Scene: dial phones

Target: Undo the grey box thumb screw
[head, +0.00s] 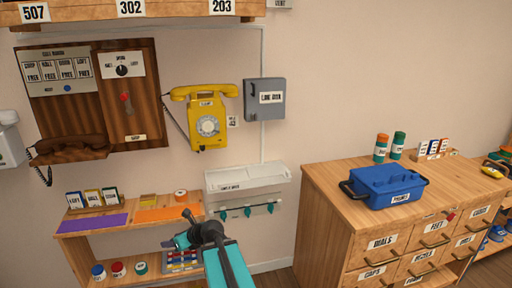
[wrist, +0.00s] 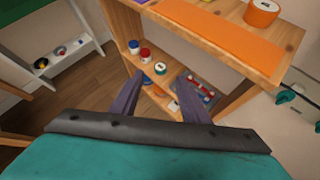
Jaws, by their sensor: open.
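The grey box (head: 265,106) labelled "LINE BOX" hangs on the wall to the right of the yellow dial phone in the head view. Its door looks shut. A small dark spot shows near its left edge, but I cannot tell whether it is the thumb screw. My gripper (head: 187,228) is low in the head view, in front of the small wooden shelf and well below the grey box. In the wrist view my gripper (wrist: 155,97) has its two fingers spread apart with nothing between them. The grey box is not in the wrist view.
The yellow phone (head: 207,119) hangs left of the box. A pale wall unit (head: 247,178) with teal-tipped pegs is below it. A wooden shelf (head: 72,246) stands at lower left. A drawer cabinet (head: 322,215) with a blue toolbox (head: 385,184) on top stands at right.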

